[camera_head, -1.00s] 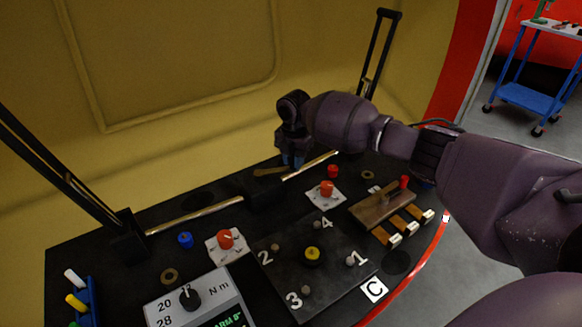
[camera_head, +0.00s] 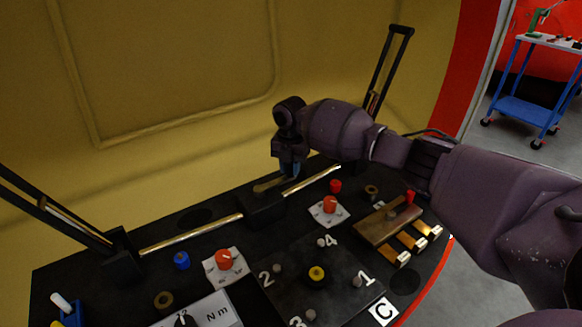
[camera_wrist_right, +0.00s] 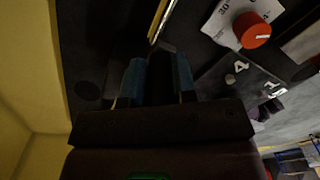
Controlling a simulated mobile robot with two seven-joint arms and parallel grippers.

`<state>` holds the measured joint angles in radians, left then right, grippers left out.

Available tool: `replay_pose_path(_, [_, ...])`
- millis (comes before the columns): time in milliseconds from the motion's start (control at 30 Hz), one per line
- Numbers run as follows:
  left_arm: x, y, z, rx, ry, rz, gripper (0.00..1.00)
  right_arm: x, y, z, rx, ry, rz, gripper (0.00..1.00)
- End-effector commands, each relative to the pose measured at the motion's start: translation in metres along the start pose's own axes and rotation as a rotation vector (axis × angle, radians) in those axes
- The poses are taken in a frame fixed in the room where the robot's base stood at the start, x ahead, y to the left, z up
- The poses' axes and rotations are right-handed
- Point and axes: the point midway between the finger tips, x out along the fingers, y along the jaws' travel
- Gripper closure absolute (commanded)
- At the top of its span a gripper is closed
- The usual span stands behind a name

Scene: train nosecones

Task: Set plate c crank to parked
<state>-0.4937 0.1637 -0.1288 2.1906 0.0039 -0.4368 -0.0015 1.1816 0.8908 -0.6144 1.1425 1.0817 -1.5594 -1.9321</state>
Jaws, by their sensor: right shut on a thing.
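The plate marked C (camera_head: 298,254) is dark, with numbers 1 to 4, grey studs and a yellow knob (camera_head: 317,273). In the right wrist view, the blue fingertips (camera_wrist_right: 158,82) flank a dark gap. My left gripper is not in view.
A tall black arm stands at left (camera_head: 50,210) and another at right (camera_head: 390,65). A red knob (camera_head: 330,204) on a white dial, a wooden block (camera_head: 388,225) with brass contacts and a torque readout (camera_head: 205,312) share the console. A yellow wall rises behind.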

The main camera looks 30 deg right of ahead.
Motion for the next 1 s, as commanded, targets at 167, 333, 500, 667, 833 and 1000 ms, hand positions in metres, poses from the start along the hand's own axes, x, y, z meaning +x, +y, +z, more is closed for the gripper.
replay_pose_path(167, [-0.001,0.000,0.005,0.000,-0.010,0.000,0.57,0.001,0.002,-0.002,-0.002,0.002,0.002,0.72])
replay_pose_path(333, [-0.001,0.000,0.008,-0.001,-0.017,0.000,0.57,0.001,0.002,-0.002,-0.002,0.001,0.002,0.49])
replay_pose_path(500, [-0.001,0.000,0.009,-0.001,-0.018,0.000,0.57,0.000,0.001,-0.001,-0.001,0.001,0.001,0.49])
replay_pose_path(667, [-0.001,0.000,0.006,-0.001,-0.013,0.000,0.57,-0.005,0.001,-0.001,-0.001,0.000,0.003,0.49])
replay_pose_path(833, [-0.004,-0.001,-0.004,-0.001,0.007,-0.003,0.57,-0.030,0.002,0.000,-0.001,-0.004,0.007,0.49])
replay_pose_path(1000, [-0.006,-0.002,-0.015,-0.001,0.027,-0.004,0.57,-0.064,0.002,-0.001,-0.002,-0.006,0.010,0.49])
